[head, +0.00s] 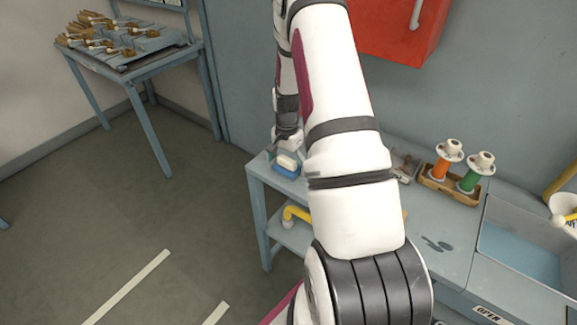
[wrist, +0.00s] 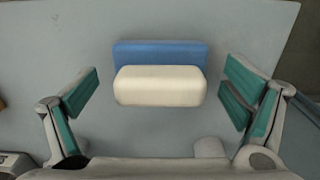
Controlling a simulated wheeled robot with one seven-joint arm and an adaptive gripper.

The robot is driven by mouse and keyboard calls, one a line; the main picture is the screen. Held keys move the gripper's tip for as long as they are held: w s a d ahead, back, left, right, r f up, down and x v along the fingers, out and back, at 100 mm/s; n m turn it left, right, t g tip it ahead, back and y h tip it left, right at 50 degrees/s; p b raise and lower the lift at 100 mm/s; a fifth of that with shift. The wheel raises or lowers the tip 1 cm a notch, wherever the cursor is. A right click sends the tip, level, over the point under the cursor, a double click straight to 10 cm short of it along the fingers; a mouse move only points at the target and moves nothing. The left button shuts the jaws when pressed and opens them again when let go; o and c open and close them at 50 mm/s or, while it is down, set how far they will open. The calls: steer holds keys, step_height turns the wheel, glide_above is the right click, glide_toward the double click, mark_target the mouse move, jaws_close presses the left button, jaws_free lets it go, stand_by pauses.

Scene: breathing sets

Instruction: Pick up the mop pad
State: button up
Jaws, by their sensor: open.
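The mop pad (wrist: 159,87) appears to be the blue and cream block on the grey-blue bench top (wrist: 40,30); its cream part lies in front of a blue part. In the head view the same block (head: 287,162) sits near the bench's left end, partly beside my arm. My gripper (wrist: 162,98) is open in the wrist view, with one teal-padded finger on each side of the block and a gap on both sides. In the head view the gripper (head: 284,147) is small and close to the block; its fingers are hard to make out.
A wooden tray (head: 436,187) with orange and green spools stands to the right on the bench. A basin (head: 520,255) lies further right. A yellow pipe (head: 296,213) is on the lower shelf. A separate table (head: 135,65) with tools stands at the back left.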

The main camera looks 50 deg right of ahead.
mark_target(287, 158)
steer(key=shift+f, duration=0.15)
steer(key=c, duration=1.2)
steer(key=shift+r, duration=0.7)
step_height(287, 158, up, 2)
steer(key=shift+w+r+b, duration=0.1)
steer(key=shift+w+b, duration=0.05)
steer(key=shift+b, duration=0.35)
steer(key=s+a, duration=0.2)
steer(key=s, duration=0.3)
steer(key=s+a+r, duration=0.1)
steer(key=s+a, duration=0.1)
steer(key=s, duration=0.3)
steer(key=s+a, duration=0.2)
steer(key=s, duration=0.3)
steer(key=shift+a+r+b, duration=0.15)
steer(key=shift+r+b, duration=0.05)
steer(key=shift+b, duration=0.1)
